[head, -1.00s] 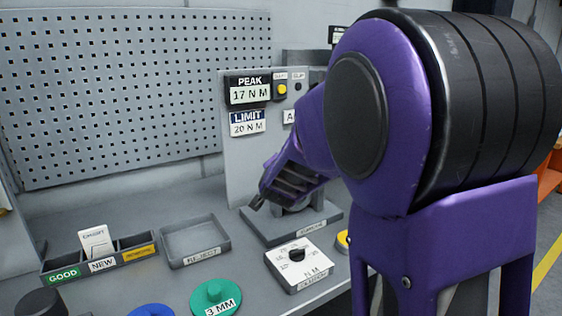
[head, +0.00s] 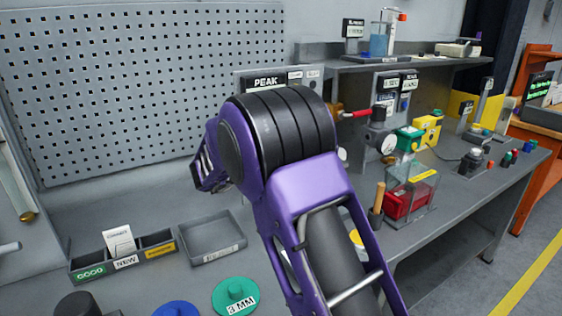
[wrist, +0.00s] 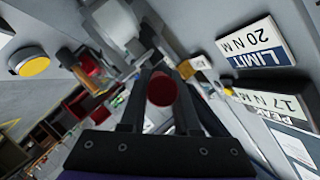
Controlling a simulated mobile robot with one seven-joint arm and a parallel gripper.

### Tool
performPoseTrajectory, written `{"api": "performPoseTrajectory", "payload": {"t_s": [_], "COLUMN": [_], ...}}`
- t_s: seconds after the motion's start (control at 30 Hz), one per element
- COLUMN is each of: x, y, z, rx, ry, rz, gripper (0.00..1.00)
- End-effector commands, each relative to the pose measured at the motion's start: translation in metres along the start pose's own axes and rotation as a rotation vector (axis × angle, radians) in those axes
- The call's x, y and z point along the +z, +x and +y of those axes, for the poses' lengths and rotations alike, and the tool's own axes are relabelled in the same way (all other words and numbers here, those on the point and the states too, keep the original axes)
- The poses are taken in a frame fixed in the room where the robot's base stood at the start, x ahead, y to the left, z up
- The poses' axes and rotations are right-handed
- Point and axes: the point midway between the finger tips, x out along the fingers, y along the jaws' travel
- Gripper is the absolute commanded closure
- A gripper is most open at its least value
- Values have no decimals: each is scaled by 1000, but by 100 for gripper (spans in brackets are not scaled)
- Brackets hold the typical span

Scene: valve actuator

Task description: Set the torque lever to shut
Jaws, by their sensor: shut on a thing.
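My gripper (wrist: 160,88) is shut on a red, round-ended grip (wrist: 161,91), which shows between the two dark fingers in the wrist view. I take this grip for the torque lever's handle; the rest of the lever is hidden behind the fingers. In the wrist view the panel with the LIMIT 20 N M plate (wrist: 252,47) and the PEAK 17 N M readout (wrist: 270,103) stands to the right of the fingers. In the head view my purple arm covers most of that panel, the gripper's fingertips and whatever they hold.
In the head view a labelled bin tray (head: 125,252), an empty reject tray (head: 213,240) and a green 3 MM disc (head: 237,296) lie at the left front. A valve with another red handle (head: 362,113) and a clear box with red contents (head: 408,200) stand to the right.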

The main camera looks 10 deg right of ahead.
Motion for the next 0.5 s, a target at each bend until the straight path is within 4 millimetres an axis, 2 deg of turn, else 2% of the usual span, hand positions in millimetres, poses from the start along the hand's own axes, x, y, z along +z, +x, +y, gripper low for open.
{"api": "performPoseTrajectory", "payload": {"t_s": [0.5], "x": [8], "y": [5], "z": [-10], "rx": [64], "ry": [30], "rz": [71], "gripper": [100]}}
